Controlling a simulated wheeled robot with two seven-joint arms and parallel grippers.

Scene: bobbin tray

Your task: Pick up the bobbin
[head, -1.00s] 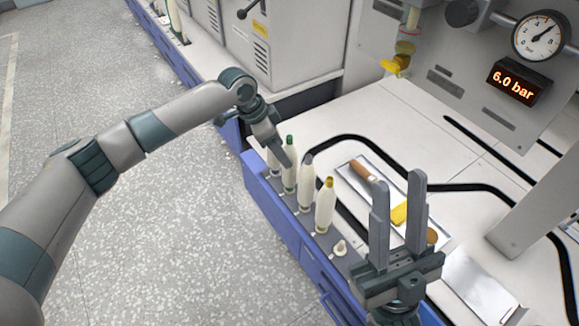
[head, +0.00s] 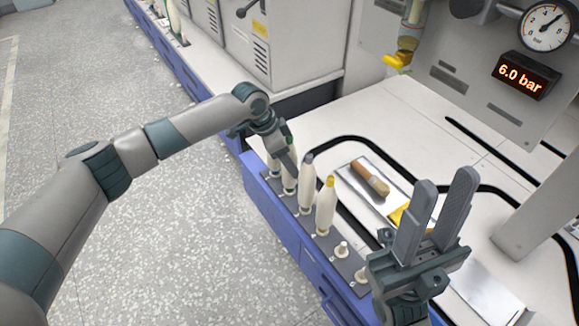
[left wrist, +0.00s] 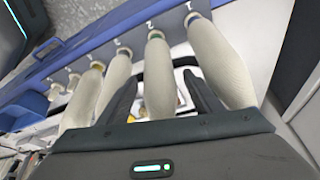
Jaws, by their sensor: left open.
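Several cream bobbins stand upright in a row on a dark peg strip (head: 322,237). They include a yellow-topped bobbin (head: 325,210), a grey-topped bobbin (head: 306,188) and a green-topped bobbin (head: 289,183), with another at the far end (head: 273,164). My left gripper (head: 288,160) is at the green-topped bobbin and partly hides it. In the left wrist view its open fingers lie on either side of the green-topped bobbin (left wrist: 159,78); contact cannot be made out. My right gripper (head: 447,205) stands fingers up and apart, empty, at the right.
Bare pegs (head: 341,249) stand at the strip's near end. A tray (head: 347,181) with a brush (head: 370,180) and a yellow item (head: 398,214) lies behind the row. A black hose curves over the white bench. A gauge panel (head: 470,75) rises at the back right.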

